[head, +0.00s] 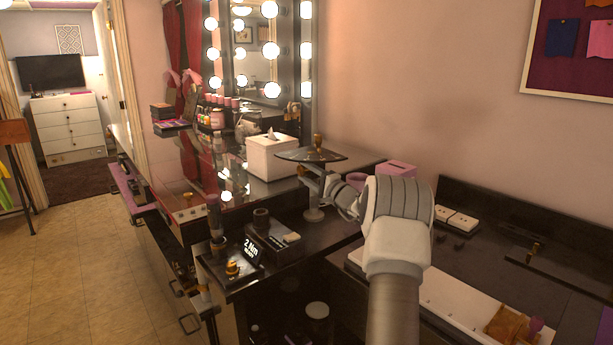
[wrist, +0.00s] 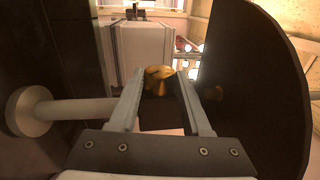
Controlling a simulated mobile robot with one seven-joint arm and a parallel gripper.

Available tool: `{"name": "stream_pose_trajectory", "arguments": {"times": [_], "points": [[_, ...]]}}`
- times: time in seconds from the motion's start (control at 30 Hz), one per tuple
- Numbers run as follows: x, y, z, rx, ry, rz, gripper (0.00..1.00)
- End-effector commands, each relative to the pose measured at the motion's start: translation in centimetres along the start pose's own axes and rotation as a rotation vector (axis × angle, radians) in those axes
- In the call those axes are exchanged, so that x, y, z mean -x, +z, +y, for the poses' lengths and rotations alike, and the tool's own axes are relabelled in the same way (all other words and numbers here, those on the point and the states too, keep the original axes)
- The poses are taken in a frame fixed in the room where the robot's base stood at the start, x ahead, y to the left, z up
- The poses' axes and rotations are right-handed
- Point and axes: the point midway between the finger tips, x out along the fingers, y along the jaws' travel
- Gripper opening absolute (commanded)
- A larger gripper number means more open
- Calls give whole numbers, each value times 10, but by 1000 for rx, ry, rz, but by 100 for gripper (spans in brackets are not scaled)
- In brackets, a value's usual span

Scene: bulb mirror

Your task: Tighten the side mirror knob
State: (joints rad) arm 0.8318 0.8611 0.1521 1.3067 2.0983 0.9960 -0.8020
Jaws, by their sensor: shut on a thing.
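The round mirror (head: 310,155) lies nearly flat on top of a pale stand (head: 314,205) on the dark counter, with an upright gold piece (head: 317,141) above it. In the wrist view, the mirror disc (wrist: 255,90) is dark and fills the right side, and the stand's post (wrist: 75,110) runs in from the left. The gold side knob (wrist: 159,78) shows between my fingertips. My gripper (wrist: 161,85) is shut on this knob. In the head view, my gripper (head: 318,178) reaches under the mirror's rim from the right.
A black box marked 2 Nm (head: 262,248) and a black device with a tan piece (head: 274,238) sit at the front left. A pink box (head: 397,169) is behind my wrist. A white tray (head: 440,295) lies at right.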

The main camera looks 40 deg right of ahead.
Motion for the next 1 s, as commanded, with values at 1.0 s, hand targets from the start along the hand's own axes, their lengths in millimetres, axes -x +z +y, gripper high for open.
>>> {"name": "stream_pose_trajectory", "arguments": {"times": [1.0], "points": [[0,0,5,-3,-259,-12,0]]}}
